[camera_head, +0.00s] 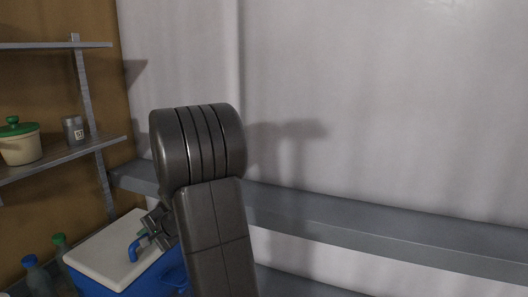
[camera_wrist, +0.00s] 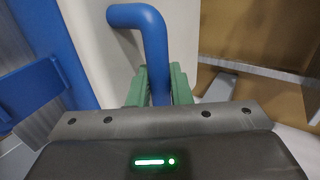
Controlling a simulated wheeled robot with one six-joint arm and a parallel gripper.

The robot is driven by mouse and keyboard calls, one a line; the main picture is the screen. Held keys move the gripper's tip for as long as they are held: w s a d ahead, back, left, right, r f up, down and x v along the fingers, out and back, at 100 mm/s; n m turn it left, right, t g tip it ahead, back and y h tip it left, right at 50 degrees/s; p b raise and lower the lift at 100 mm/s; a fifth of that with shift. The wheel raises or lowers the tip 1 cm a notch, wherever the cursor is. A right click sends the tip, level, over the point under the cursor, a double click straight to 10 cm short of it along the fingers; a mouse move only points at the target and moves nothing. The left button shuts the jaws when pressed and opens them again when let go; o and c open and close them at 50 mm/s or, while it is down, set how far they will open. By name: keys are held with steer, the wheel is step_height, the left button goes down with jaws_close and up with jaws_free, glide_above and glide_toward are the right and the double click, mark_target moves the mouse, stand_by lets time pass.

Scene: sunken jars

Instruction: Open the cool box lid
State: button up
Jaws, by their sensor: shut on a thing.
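The cool box has a white lid (camera_head: 108,250) and a blue body (camera_head: 90,287), low at the left in the head view. The lid looks shut, lying flat on the body. A bent blue handle (camera_head: 136,250) stands on the lid. In the wrist view the handle (camera_wrist: 155,45) rises between the green fingers of my gripper (camera_wrist: 159,88). My gripper is shut on the handle's upright part. The white lid (camera_wrist: 106,50) fills the area behind the handle. In the head view my arm hides the right part of the box.
Bottles (camera_head: 37,277) stand left of the box. Shelves on the left wall hold a cream pot with a green lid (camera_head: 20,143) and a grey jar (camera_head: 73,130). A grey ledge (camera_head: 380,227) runs along the pale back wall.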

steer(key=shift+w+a+r+p, duration=0.1)
steer(key=shift+a+r+p, duration=0.05)
steer(key=shift+r+p, duration=0.7)
steer(key=shift+a+r+p, duration=0.15)
steer(key=shift+r+p, duration=0.35)
steer(key=shift+p, duration=0.5)
steer(key=r+p, duration=0.1)
steer(key=a+r+p, duration=0.1)
steer(key=p, duration=0.1)
steer(key=r+p, duration=0.1)
steer(key=shift+w+a+h+p, duration=0.25)
steer(key=shift+w+h+p, duration=0.1)
steer(key=shift+h, duration=0.05)
steer(key=w+a+r+g+h, duration=0.1)
steer(key=w+a+r+h, duration=0.1)
steer(key=a+r, duration=0.3)
steer(key=w+a+r+h, duration=0.1)
steer(key=w+a+r, duration=0.4)
steer(key=a, duration=0.8)
steer(key=shift+w+r+g+h, duration=0.2)
steer(key=shift+r+g+h, duration=0.05)
steer(key=shift+g+h, duration=0.15)
steer(key=o, duration=0.8)
steer(key=shift+o, duration=0.2)
steer(key=shift+d+r, duration=0.1)
